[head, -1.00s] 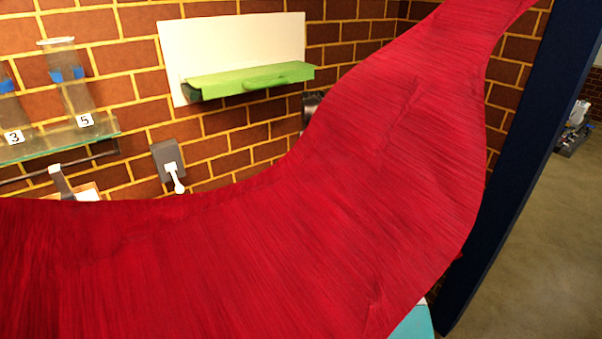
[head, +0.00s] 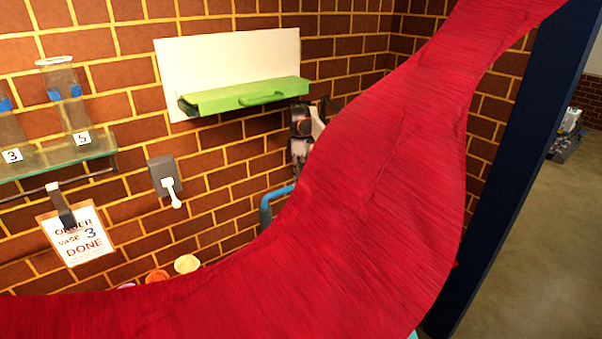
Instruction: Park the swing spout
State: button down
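A blue curved pipe (head: 274,203), which looks like the swing spout, shows just left of a large red shape. Only its bend and a short length are visible; the rest is hidden. A dark and grey piece with a white part (head: 301,128) shows above it, partly covered by the red shape. It may be part of my gripper, but I cannot make out fingers or whether they are open. I cannot tell if it touches the pipe.
The red streaked shape (head: 375,210) blocks the middle and bottom. On the brick wall are a white board (head: 225,55) with a green handled ledge (head: 245,95), a grey switch with white lever (head: 165,178), a glass shelf (head: 60,158) with numbered vases and an order card (head: 77,238). A dark blue post (head: 515,170) stands right.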

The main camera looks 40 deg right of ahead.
jog(key=c, duration=1.4)
grip_release()
jog(key=shift+s, duration=0.1)
